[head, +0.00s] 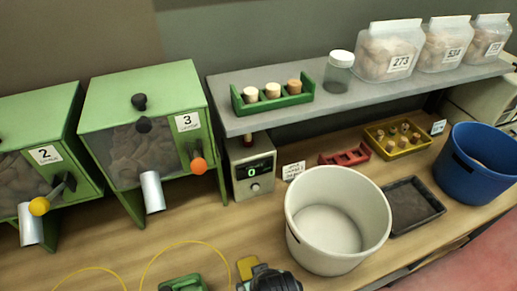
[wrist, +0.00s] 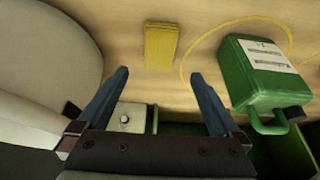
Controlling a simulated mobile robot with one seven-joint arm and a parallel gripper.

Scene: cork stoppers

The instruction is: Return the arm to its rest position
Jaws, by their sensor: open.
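My gripper (wrist: 160,74) is open, with its two dark blue-grey fingers spread wide and nothing between them. In the wrist view it hangs above the wooden bench, with a yellow block (wrist: 162,45) lying beyond the fingertips. A dark part of my arm shows at the bottom edge of the head view, just in front of the white bucket (head: 320,228); the fingers cannot be made out there. The bucket's pale wall also fills the left of the wrist view (wrist: 50,50). A green canister (wrist: 262,75) lies to the right of the fingers.
Green dispensers (head: 145,95) stand at the left, a scale (head: 252,170) beside them. A shelf (head: 350,105) above the bench holds a green rack with three corks, a jar and bags. A dark tray (head: 410,204) and blue bucket (head: 478,163) stand right.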

